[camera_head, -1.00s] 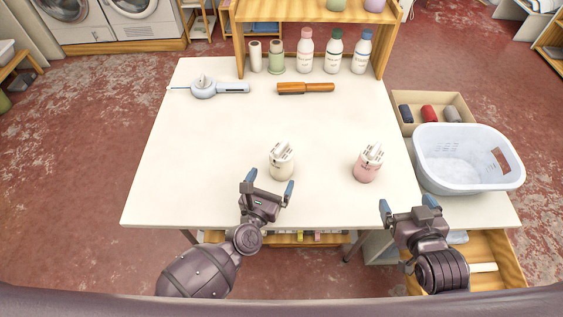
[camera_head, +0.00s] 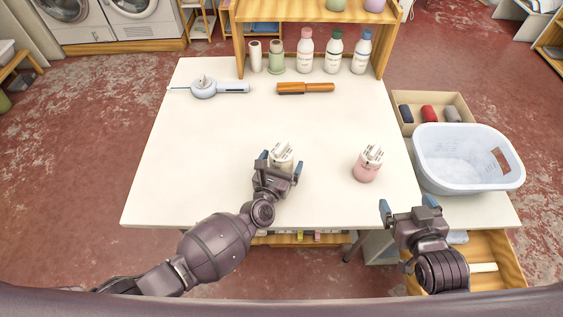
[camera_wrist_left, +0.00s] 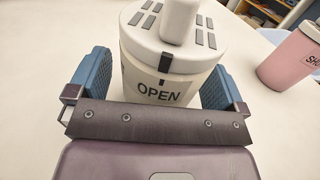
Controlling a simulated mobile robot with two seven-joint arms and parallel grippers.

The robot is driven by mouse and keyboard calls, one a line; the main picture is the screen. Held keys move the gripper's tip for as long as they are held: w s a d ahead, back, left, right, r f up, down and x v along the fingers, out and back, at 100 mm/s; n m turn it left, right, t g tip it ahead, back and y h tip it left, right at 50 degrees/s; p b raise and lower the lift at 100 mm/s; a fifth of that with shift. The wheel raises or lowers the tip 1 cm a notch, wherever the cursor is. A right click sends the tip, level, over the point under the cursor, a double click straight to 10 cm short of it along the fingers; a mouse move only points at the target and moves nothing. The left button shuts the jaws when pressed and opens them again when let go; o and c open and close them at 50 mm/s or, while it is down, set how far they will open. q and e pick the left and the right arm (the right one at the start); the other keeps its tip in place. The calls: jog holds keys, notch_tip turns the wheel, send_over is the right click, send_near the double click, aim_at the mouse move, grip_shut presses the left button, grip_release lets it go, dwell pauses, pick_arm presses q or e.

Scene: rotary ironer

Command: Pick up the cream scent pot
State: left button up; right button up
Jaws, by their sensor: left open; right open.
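The cream scent pot (camera_head: 282,156) stands upright on the white table, with a vented white lid. In the left wrist view the pot (camera_wrist_left: 160,78) carries a label reading "OPEN". My left gripper (camera_head: 281,161) is open, with its blue fingers on either side of the pot. In the left wrist view the left gripper's fingers (camera_wrist_left: 158,85) flank the pot's lower body, and a gap shows on the right side. The gripper hides the pot's lower part in the head view. My right gripper (camera_head: 408,207) is open and empty at the table's front right.
A pink pot (camera_head: 367,164) stands to the right of the cream one. A white basket (camera_head: 468,158) is at the right, by a box of rolls (camera_head: 432,101). Bottles (camera_head: 334,52), an orange-handled tool (camera_head: 306,88) and a grey-blue tool (camera_head: 204,88) are at the back. The table's left side is clear.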

aim_at(277, 163)
pick_arm(q)
jog(key=c, duration=1)
jog(key=shift+c, duration=0.2)
jog(key=shift+r, duration=0.15)
jog(key=shift+r, duration=0.2)
notch_tip(277, 163, up, 3)
jog(key=shift+s+r, duration=0.1)
jog(key=v, duration=1.7)
jog(key=shift+s+a, duration=0.2)
jog(key=shift+s, duration=0.15)
